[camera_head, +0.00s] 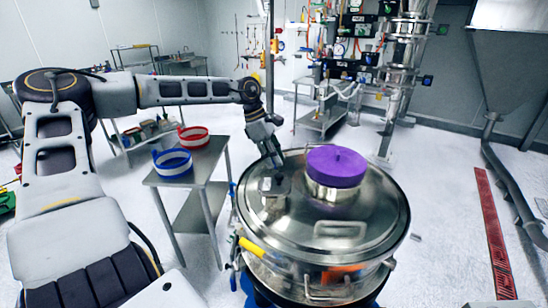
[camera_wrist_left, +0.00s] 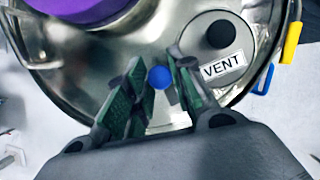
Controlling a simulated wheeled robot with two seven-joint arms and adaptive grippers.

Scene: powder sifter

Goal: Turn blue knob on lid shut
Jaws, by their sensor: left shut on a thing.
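The blue knob (camera_wrist_left: 160,77) is on the steel lid (camera_head: 335,232), between the purple cap (camera_head: 337,165) and the round VENT plate (camera_wrist_left: 222,72). In the left wrist view it shows between my green-padded fingertips. My left gripper (camera_head: 277,158) comes down onto the lid from behind, and its fingers are shut on the knob. In the head view the knob is hidden by the gripper. The lid lies flat on the round steel sifter (camera_head: 310,270). My right gripper is not in view.
A small steel table (camera_head: 205,178) with a blue-rimmed sieve (camera_head: 172,162) and a red-rimmed sieve (camera_head: 194,137) stands left of the sifter. A yellow handle (camera_head: 252,247) sticks out at the sifter's left side. Open floor lies to the right, with a red floor grate (camera_head: 493,230).

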